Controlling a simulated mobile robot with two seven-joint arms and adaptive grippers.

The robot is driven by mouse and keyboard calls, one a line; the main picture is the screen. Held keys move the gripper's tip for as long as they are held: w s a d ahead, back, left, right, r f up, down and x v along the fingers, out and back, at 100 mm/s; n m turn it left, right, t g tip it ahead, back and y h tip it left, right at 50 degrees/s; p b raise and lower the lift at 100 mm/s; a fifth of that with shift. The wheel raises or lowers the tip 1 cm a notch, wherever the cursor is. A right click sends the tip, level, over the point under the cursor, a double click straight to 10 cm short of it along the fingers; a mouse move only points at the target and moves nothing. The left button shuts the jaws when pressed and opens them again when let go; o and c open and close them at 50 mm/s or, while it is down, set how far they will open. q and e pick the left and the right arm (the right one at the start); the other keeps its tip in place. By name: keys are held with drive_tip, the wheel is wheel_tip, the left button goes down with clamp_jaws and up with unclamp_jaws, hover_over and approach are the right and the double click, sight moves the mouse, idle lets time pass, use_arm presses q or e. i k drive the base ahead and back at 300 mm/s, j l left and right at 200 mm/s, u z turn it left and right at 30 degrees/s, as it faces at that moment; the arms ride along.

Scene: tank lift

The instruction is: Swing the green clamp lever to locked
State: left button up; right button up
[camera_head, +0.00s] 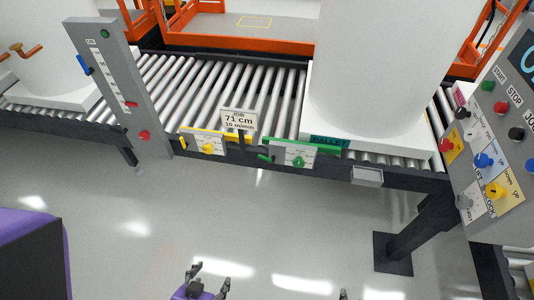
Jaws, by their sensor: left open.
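The green clamp lever has a round green knob (298,160) on a white plate with green trim, on the front rail of the roller conveyor. The plate's lettering is too small to read, so I cannot tell the lever's setting. My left gripper (210,275) is at the bottom of the head view, open and empty, well below and left of the green lever. Only a dark tip of what looks like my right gripper (343,295) shows at the bottom edge; the rest is out of frame.
A yellow knob (207,149) on a similar plate sits left of the green one, beside a "71 cm" job sign (239,120). A large white tank (375,65) stands on the rollers. A button panel (495,130) is at right, a grey post (125,85) at left. The floor in front is clear.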

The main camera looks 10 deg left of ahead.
sight(272, 160)
drive_tip(key=j+z, duration=0.15)
drive_tip(key=z, duration=0.6)
drive_tip(key=j+z, duration=0.75)
drive_tip(key=j, duration=0.25)
drive_tip(key=k+j, duration=0.1)
drive_tip(key=j, duration=0.25)
drive_tip(key=k+j+z, duration=0.1)
drive_tip(key=j, duration=0.25)
drive_tip(key=k+j, duration=0.1)
drive_tip(key=j, duration=0.25)
drive_tip(key=k+j+z, duration=0.1)
drive_tip(key=j, duration=0.25)
drive_tip(key=k+j, duration=0.1)
drive_tip(key=j, duration=0.25)
